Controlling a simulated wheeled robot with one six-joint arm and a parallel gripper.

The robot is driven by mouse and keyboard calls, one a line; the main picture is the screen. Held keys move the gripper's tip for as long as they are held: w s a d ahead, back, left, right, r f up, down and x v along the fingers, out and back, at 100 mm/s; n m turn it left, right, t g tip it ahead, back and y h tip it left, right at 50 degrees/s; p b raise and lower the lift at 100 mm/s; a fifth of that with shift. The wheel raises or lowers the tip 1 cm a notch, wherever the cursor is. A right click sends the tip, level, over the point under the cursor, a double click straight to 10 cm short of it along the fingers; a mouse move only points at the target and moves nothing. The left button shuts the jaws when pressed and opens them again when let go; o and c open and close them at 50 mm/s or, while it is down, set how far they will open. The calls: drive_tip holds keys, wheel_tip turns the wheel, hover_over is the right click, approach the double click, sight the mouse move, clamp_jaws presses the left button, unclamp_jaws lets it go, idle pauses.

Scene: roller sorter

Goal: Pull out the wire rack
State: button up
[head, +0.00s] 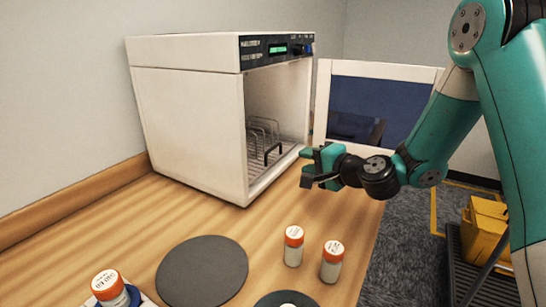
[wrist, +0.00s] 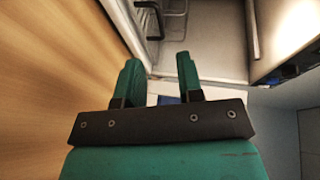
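The wire rack (head: 261,131) sits inside the open chamber of a white benchtop machine (head: 190,120). It has several upright wire loops and a black handle (head: 273,153) at its front. My gripper (head: 305,168) is just outside the chamber, to the right of the handle and apart from it. In the wrist view, the two teal fingers (wrist: 158,62) are spread with nothing between them. The wire rack (wrist: 173,8) and black handle (wrist: 150,18) show at the top edge there, beyond the fingertips. The rack's far part is hidden by the chamber wall.
The machine's door (head: 375,103) stands open behind my gripper. Two orange-capped vials (head: 293,248) (head: 332,264) stand on the wooden bench. The bench before the chamber is clear.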

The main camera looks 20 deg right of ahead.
sight(272, 149)
drive_tip(key=shift+m+t+h, duration=0.3)
drive_tip(key=shift+m+h, duration=0.1)
drive_tip(key=shift+m, duration=0.1)
drive_tip(key=p+x, duration=0.1)
drive_tip(key=x, duration=0.5)
drive_tip(key=d+p+x, duration=0.1)
drive_tip(key=p+x, duration=0.1)
drive_tip(key=x, duration=0.3)
drive_tip(key=p+x, duration=0.2)
drive_tip(key=x, duration=0.4)
drive_tip(key=shift+w+d+f, duration=0.2)
drive_tip(key=shift+w+f, duration=0.1)
drive_tip(key=shift+w, duration=0.25)
drive_tip(key=shift+c, duration=0.2)
clamp_jaws()
